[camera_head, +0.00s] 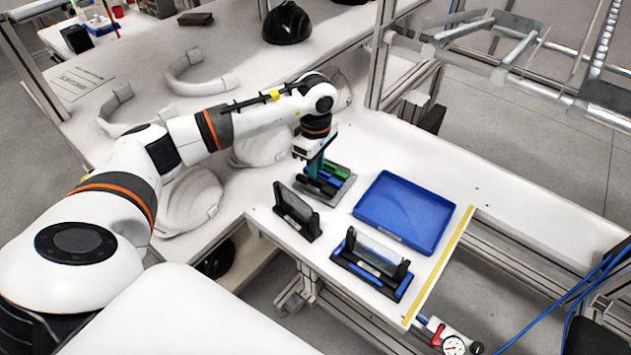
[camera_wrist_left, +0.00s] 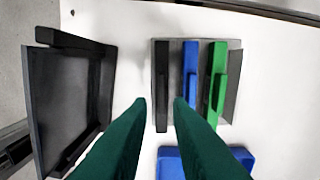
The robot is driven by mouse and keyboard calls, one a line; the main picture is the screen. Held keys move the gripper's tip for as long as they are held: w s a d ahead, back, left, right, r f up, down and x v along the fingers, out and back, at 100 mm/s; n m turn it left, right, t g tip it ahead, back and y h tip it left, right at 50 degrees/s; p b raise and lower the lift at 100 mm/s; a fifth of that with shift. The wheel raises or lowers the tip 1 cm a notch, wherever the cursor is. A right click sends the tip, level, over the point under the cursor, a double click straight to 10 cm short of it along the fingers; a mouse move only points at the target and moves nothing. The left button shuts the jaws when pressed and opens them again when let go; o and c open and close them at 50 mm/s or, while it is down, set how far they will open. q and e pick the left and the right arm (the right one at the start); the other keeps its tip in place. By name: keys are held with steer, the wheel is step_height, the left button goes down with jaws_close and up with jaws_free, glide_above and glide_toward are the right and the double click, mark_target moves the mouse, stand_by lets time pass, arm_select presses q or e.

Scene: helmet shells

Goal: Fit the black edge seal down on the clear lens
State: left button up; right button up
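The black edge seal (camera_wrist_left: 161,88) appears to be the black bar in a grey rack (camera_head: 313,196), beside a blue bar (camera_wrist_left: 190,75) and a green bar (camera_wrist_left: 217,75). My left gripper (camera_head: 317,165) points down over this rack. In the left wrist view its green fingers (camera_wrist_left: 162,102) are open, with one tip on each side of the black bar. I cannot tell how far above the bar they are. A clear lens (camera_head: 372,250) stands in a blue and black holder near the table's front. My right gripper is out of view.
An empty blue tray (camera_head: 408,208) lies right of the rack. A black stand (camera_head: 297,213) is left of the lens holder; it also shows in the left wrist view (camera_wrist_left: 72,95). White helmet shells (camera_head: 188,203) lie to the left. A yellow strip (camera_head: 440,265) lines the right table edge.

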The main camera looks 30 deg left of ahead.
mark_target(315, 180)
arm_select(q)
step_height(315, 180, down, 4)
steer(key=shift+a+r+p, duration=0.1)
steer(key=shift+r+p, duration=0.05)
steer(key=shift+p, duration=0.5)
steer(key=shift+w+f, duration=0.1)
steer(key=shift+f, duration=0.25)
steer(key=shift+c, duration=0.4)
jaws_close()
